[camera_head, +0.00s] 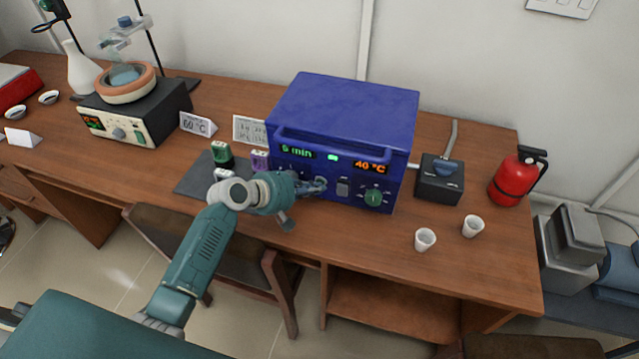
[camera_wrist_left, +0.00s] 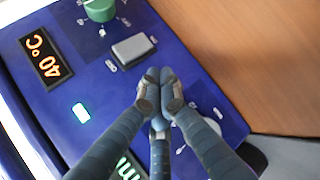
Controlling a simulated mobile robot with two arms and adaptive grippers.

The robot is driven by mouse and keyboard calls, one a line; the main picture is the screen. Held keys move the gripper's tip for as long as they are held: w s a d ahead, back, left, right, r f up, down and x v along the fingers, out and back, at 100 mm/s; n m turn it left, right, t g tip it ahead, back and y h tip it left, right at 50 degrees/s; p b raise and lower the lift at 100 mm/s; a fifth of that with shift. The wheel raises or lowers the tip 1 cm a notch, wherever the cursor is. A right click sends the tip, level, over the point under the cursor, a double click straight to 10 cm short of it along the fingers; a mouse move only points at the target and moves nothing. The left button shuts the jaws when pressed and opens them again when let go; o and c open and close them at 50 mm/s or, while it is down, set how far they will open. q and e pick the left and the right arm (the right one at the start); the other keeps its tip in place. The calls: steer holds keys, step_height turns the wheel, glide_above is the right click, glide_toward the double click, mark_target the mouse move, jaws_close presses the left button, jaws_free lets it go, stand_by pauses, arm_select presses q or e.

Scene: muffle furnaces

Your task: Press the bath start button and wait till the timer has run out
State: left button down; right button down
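The blue bath unit (camera_head: 345,110) stands on the wooden bench, with a green timer display (camera_head: 297,152) that seems to read 5 min and an orange 40 °C display (camera_head: 370,167). A green lamp (camera_head: 333,157) is lit between them. A grey rectangular button (camera_head: 343,188) and a green knob (camera_head: 374,198) sit lower on the panel. My left gripper (camera_head: 320,186) is at the panel, left of the grey button. In the left wrist view its fingertips (camera_wrist_left: 161,84) are together and empty, beside the grey button (camera_wrist_left: 134,50); contact with the panel cannot be told. My right gripper is not in view.
A black switch box (camera_head: 440,180), two white cups (camera_head: 425,239) and a red extinguisher (camera_head: 514,178) stand to the right. Small bottles (camera_head: 222,153) stand on a dark mat (camera_head: 192,180) to the left. A heating plate (camera_head: 135,115) stands farther left. A chair (camera_head: 250,263) is in front.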

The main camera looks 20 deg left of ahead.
arm_select(q)
steer(key=shift+r, duration=0.1)
steer(key=shift+s+p, duration=0.6)
steer(key=shift+p, duration=0.05)
steer(key=shift+s, duration=0.25)
steer(key=s+p, duration=0.2)
steer(key=s, duration=0.2)
steer(key=shift+a+p, duration=0.1)
steer(key=shift+p, duration=0.25)
steer(key=shift+s, duration=0.45)
